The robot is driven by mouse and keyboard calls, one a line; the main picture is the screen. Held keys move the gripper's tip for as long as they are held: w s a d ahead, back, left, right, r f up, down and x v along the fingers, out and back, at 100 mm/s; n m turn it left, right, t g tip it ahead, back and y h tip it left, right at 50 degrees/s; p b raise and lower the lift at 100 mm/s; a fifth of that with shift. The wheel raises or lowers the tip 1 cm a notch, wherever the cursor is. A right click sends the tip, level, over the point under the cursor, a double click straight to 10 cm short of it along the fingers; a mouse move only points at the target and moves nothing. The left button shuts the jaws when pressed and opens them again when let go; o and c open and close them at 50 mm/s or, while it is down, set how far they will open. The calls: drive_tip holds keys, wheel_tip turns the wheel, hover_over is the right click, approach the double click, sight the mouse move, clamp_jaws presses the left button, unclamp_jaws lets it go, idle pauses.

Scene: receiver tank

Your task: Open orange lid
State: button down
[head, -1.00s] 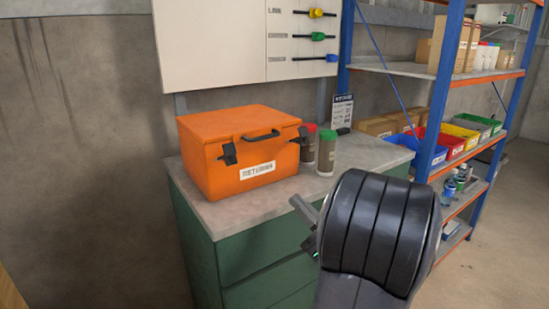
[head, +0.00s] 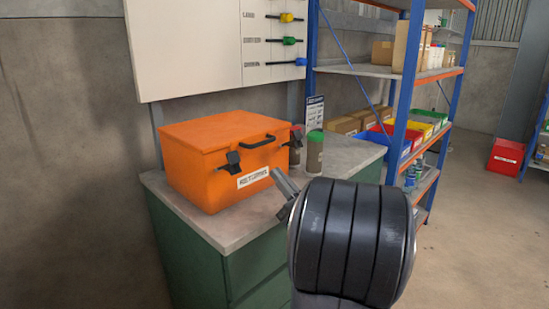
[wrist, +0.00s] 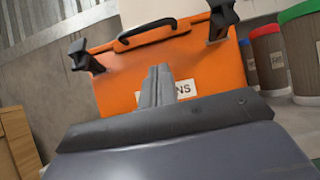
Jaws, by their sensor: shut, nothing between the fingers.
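An orange box (head: 215,178) with an orange lid (head: 205,130) stands on the grey top of a green cabinet. The lid is down, with a black handle (head: 257,141) and black latches on the front; the left latch (head: 232,162) shows clearly. A white label sits below the handle. My gripper (head: 279,179) is in front of the box's front right part, shut and empty. In the wrist view, my gripper (wrist: 157,75) points at the box front (wrist: 120,88), overlapping the label, with the handle (wrist: 145,34) above it. I cannot tell the exact gap to the box.
A blue-and-orange shelf (head: 400,75) with bins stands at the right. A board (head: 195,50) with coloured-handled tools hangs behind. The cabinet top (head: 228,232) is narrow before the box.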

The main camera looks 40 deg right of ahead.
drive_tip(key=shift+w+r, duration=0.35)
drive_tip(key=shift+r, duration=0.45)
drive_tip(key=shift+w+r, duration=0.35)
drive_tip(key=shift+r, duration=0.4)
drive_tip(key=shift+w+r, duration=0.35)
drive_tip(key=shift+r, duration=0.45)
drive_tip(key=shift+r+p, duration=0.15)
drive_tip(key=shift+p, duration=0.15)
